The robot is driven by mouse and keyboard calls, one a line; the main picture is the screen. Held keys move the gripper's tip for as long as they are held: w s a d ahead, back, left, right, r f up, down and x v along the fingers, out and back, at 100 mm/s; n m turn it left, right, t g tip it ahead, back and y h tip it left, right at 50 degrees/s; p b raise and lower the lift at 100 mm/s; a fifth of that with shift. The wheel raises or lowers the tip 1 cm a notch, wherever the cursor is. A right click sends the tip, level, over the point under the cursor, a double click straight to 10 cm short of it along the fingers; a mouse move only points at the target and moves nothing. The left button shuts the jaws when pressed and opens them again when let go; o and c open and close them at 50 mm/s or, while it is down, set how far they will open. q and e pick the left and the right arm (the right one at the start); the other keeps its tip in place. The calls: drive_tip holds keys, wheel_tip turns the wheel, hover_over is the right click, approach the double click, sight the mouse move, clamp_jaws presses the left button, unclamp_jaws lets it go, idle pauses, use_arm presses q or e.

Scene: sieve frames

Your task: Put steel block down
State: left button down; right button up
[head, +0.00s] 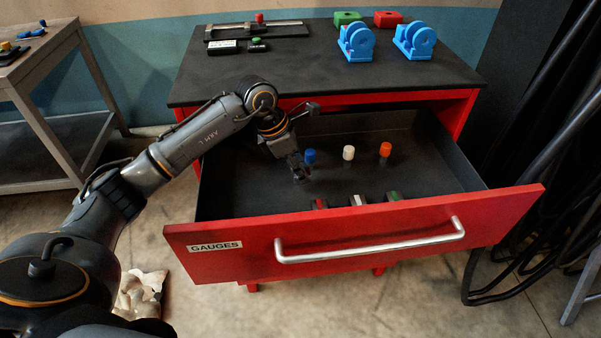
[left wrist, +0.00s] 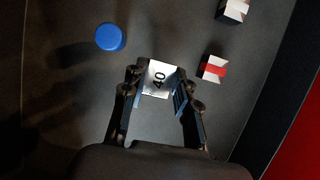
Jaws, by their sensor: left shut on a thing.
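The steel block (left wrist: 158,79), a small pale metal block marked 40, is between the fingers of my left gripper (left wrist: 157,92) in the left wrist view. The gripper is shut on it. In the head view my left gripper (head: 300,170) points down inside the open drawer (head: 240,195), left of the middle. The block is mostly hidden by the fingers there. I cannot tell whether it touches the drawer floor. My right gripper is not in view.
A blue-topped piece (head: 310,156), a white-topped one (head: 348,153) and an orange-topped one (head: 385,150) stand near the gripper. Blocks with red, white and green marks (head: 358,200) lie along the red drawer front (head: 360,255). Floor between the rows is clear.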

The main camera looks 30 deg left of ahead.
use_arm(q)
wheel_tip(320, 180, down, 2)
drive_tip(key=shift+f+p, duration=0.1)
drive_tip(key=shift+p, duration=0.2)
drive_tip(key=shift+f, duration=0.1)
drive_tip(key=shift+f+b, duration=0.15)
drive_tip(key=shift+b, duration=0.15)
drive_tip(key=c, duration=1)
unclamp_jaws()
